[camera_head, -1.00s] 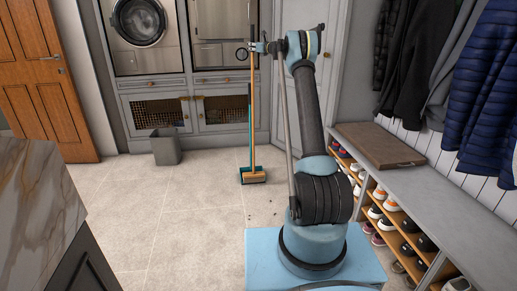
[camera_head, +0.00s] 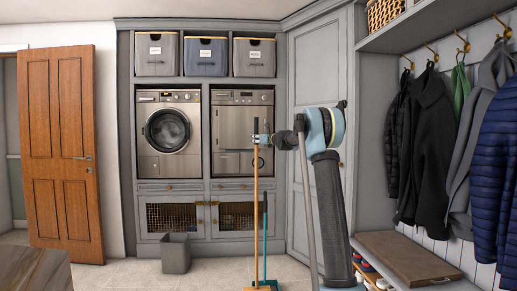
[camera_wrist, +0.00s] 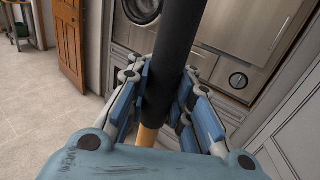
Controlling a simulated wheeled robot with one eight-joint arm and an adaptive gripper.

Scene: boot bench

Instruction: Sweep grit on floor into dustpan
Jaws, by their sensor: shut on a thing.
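My gripper (camera_head: 263,139) is shut on the upper handle of a broom. The broom (camera_head: 256,195) has a long wooden-orange handle and stands near upright, its foot cut by the lower picture edge. In the wrist view, my gripper's blue fingers (camera_wrist: 166,92) close around the broom's black grip (camera_wrist: 174,50), with wood showing below. A teal long handle (camera_head: 265,235), apparently the dustpan's, stands just right of the broom handle. Its pan is hardly visible at the bottom edge. The grit is out of view now.
A grey bin (camera_head: 175,253) stands before the cabinets at left. A washing machine (camera_head: 168,130) and a steel appliance (camera_head: 241,125) are behind. The bench (camera_head: 400,270) and hanging coats (camera_head: 430,130) line the right. Open tiled floor (camera_head: 115,272) lies at left.

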